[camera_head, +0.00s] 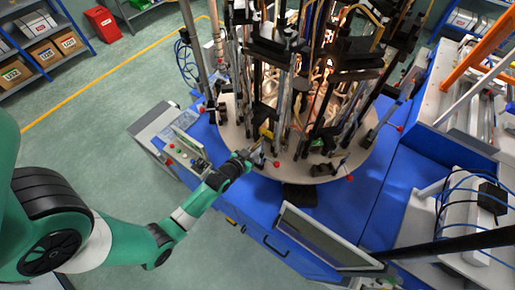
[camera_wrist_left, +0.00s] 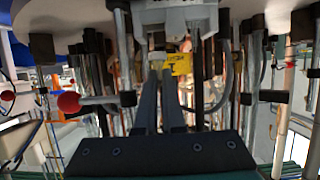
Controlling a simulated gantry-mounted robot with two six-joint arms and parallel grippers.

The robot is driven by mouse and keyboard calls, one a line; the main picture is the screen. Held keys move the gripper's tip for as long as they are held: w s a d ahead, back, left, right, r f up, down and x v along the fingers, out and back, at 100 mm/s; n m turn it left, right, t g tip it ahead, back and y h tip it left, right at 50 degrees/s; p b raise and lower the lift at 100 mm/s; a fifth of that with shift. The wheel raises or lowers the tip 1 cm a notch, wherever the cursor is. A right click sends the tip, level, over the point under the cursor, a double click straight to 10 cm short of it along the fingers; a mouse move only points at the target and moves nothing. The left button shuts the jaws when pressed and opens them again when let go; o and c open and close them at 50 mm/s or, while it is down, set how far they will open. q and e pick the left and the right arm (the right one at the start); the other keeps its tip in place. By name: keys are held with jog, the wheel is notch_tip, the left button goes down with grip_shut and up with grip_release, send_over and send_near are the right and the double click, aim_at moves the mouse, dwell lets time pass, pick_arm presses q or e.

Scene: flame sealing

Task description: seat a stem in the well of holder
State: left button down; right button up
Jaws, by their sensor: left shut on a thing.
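My left gripper (camera_head: 252,157) reaches in from the left to the front edge of the round turntable (camera_head: 316,172). In the left wrist view its two long dark fingers (camera_wrist_left: 160,78) are close together, shut on a thin thing that I take to be the stem. The stem itself is too small and hidden by the fingers to make out. A metal block with clamps, perhaps the holder (camera_wrist_left: 176,16), is just beyond the fingertips, with a yellow label (camera_wrist_left: 178,65) beside them. I cannot tell whether stem and well touch. My right gripper is not in view.
Rods, clamps and glowing glass tubes crowd the turntable. A red-knobbed lever (camera_wrist_left: 68,102) stands left of my fingers in the wrist view. A control box (camera_head: 186,147) is beside my forearm. A blue machine base (camera_head: 268,205) lies below; open floor is at left.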

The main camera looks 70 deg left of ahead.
pick_arm(q)
jog(key=shift+f+b, duration=1.15)
jog(key=shift+f, duration=0.2)
dwell(0.9)
jog(key=c, duration=1.3)
grip_release()
jog(key=shift+p+v, duration=1.6)
jog(key=shift+v, duration=0.7)
jog(key=o, duration=0.5)
jog(key=shift+a, duration=0.1)
jog(key=shift+o, duration=0.2)
